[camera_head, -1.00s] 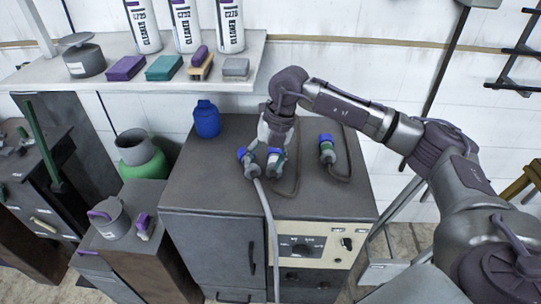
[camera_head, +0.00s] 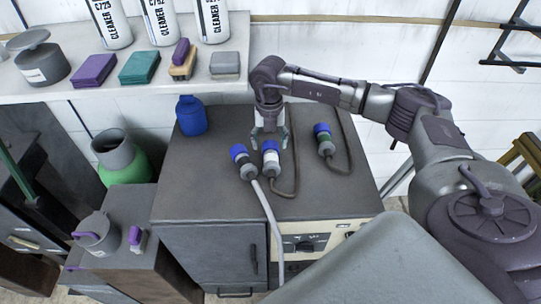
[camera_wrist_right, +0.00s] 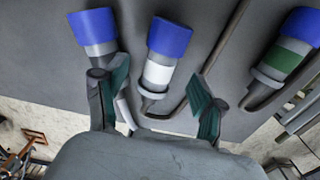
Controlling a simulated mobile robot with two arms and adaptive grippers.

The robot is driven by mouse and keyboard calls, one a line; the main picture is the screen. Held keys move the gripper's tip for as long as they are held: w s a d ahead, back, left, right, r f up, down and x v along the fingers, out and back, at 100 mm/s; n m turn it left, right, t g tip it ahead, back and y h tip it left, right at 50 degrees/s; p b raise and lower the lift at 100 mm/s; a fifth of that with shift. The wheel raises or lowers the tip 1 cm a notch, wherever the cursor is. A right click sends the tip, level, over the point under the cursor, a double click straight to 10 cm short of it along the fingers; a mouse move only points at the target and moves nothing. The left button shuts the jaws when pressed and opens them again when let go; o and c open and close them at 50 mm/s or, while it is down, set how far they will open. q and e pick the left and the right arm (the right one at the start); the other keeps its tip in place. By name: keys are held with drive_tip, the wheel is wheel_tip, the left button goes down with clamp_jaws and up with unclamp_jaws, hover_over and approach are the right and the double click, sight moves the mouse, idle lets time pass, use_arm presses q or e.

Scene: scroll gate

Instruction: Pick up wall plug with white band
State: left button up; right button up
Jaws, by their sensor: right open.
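The wall plug with the white band (camera_head: 271,158) has a blue cap and lies on the dark grey cabinet top between two similar plugs. In the right wrist view the white-banded plug (camera_wrist_right: 158,72) shows between my finger lines. My right gripper (camera_head: 270,137) is open and empty, pointing down just behind this plug's blue end. Its two green-padded fingers show apart in the right wrist view (camera_wrist_right: 158,88). I cannot tell the height gap to the plug. My left gripper is not in view.
A grey-banded plug (camera_head: 243,160) with a pale cable lies close left. A green-banded plug (camera_head: 325,140) lies to the right. A blue bottle (camera_head: 191,116) stands at the cabinet's back left. A shelf (camera_head: 130,85) holds cleaner bottles and sponges. The cabinet's front left top is clear.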

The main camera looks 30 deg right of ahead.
sight(271, 154)
drive_tip(key=shift+s+f+p, duration=0.2)
drive_tip(key=shift+f+p, duration=0.15)
drive_tip(key=shift+f, duration=0.15)
drive_tip(key=shift+s+f+p, duration=0.15)
drive_tip(key=shift+f+p, duration=0.15)
drive_tip(key=shift+f, duration=0.2)
wheel_tip(271, 154, down, 3)
drive_tip(key=shift+f+p, duration=0.2)
drive_tip(key=shift+p, duration=0.3)
drive_tip(key=shift+f, duration=0.2)
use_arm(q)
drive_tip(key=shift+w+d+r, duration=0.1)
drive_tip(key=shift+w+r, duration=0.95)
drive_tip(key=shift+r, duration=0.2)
use_arm(e)
clamp_jaws()
